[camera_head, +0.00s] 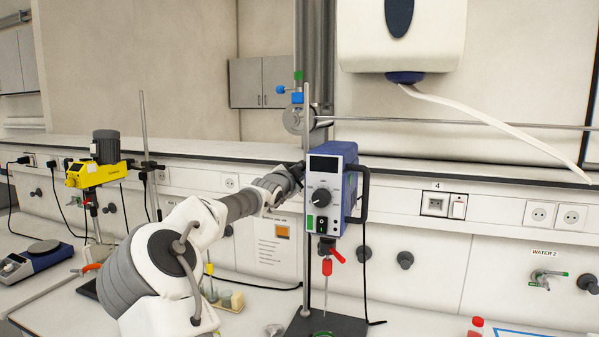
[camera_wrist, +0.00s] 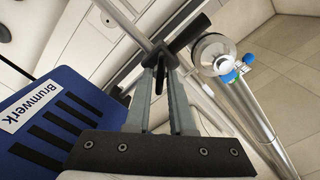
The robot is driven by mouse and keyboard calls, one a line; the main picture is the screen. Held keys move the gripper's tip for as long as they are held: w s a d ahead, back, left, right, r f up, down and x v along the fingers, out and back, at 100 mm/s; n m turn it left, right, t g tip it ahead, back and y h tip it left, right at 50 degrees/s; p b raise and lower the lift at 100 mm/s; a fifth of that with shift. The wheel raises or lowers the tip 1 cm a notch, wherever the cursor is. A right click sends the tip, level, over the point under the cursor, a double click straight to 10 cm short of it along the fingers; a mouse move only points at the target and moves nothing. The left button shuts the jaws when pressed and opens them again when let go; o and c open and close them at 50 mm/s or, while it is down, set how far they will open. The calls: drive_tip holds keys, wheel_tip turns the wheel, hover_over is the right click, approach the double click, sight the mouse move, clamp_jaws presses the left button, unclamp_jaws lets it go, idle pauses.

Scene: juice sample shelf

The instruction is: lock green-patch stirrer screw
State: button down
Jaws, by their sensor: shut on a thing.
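The blue stirrer (camera_head: 331,190) with a grey front panel hangs on an upright stand rod (camera_head: 306,130). A green patch (camera_head: 322,334) shows at the bottom edge on its dark base (camera_head: 345,327). The stirrer's blue housing with a "Brumwerk" label (camera_wrist: 35,103) fills the left of the wrist view. My gripper (camera_head: 297,171) reaches behind the stirrer, by the rod. In the wrist view its fingers (camera_wrist: 168,62) are closed on a small dark screw (camera_wrist: 170,57) at the black clamp (camera_wrist: 188,32).
A yellow stirrer (camera_head: 93,173) on its own stand is at left. A blue hotplate (camera_head: 38,257) lies far left. Small bottles (camera_head: 228,299) stand behind my arm. A red-capped bottle (camera_head: 476,325) is at right. A metal pipe with blue knobs (camera_wrist: 229,76) runs near my gripper.

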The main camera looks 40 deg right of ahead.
drive_tip(key=shift+s+f+m+b, duration=0.1)
drive_tip(key=shift+m+b, duration=0.3)
drive_tip(key=shift+m, duration=1.6)
drive_tip(key=shift+f+m+b, duration=0.1)
drive_tip(key=shift+m+b, duration=0.25)
drive_tip(key=shift+m, duration=1.65)
drive_tip(key=shift+r, duration=0.1)
drive_tip(key=c, duration=0.8)
unclamp_jaws()
drive_tip(key=shift+o, duration=0.2)
drive_tip(key=shift+a, duration=0.1)
drive_tip(key=b+v, duration=0.3)
drive_tip(key=v, duration=1.4)
drive_tip(key=shift+s+a, duration=0.1)
